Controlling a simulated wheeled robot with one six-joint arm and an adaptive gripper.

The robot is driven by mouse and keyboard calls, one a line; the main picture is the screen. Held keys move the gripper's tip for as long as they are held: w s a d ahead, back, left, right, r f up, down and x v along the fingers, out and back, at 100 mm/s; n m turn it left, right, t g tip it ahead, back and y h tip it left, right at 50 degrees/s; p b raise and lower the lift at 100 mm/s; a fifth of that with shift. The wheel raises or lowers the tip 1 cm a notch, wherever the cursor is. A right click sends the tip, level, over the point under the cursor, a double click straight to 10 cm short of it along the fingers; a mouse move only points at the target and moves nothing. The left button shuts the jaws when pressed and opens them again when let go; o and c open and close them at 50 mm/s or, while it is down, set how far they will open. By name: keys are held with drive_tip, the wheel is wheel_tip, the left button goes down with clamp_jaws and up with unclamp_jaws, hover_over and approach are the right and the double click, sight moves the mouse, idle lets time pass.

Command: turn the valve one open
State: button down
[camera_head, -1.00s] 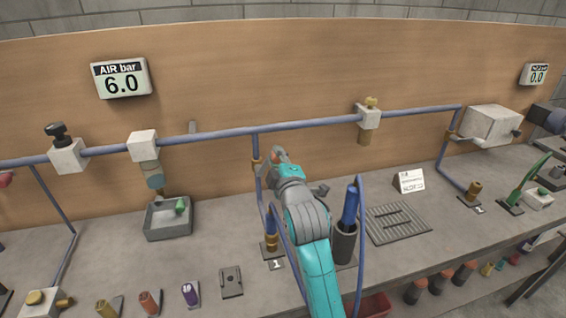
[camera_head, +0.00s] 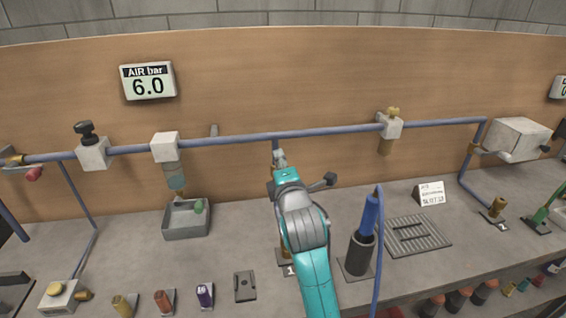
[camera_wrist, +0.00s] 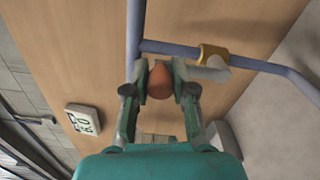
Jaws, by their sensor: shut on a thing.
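Valve one shows in the wrist view as a brass body (camera_wrist: 211,55) on a blue pipe, with a pale lever (camera_wrist: 208,72) running toward my fingers. My gripper (camera_wrist: 160,72) is shut on an orange-red handle grip (camera_wrist: 160,84), one finger on each side. In the head view my gripper (camera_head: 279,158) is at the drop pipe below the main line and hides the valve there. The label 1 (camera_head: 291,270) shows on the bench beside my arm. How far the lever is turned I cannot tell.
The air display (camera_head: 148,82) reads 6.0. A blue tool in a dark holder (camera_head: 360,254) stands right of my arm, with a hose beside it. A grey grate (camera_head: 415,236) and small tray (camera_head: 186,220) lie on the bench. The blue main pipe (camera_head: 240,139) crosses the wooden panel.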

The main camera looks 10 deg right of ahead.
idle(0.3)
drive_tip(key=c, duration=0.9)
unclamp_jaws()
drive_tip(key=shift+a, duration=0.1)
drive_tip(key=shift+c, duration=0.2)
drive_tip(key=shift+s, duration=0.1)
drive_tip(key=s, duration=1.1)
drive_tip(key=shift+s, duration=0.4)
drive_tip(key=shift+s, duration=0.1)
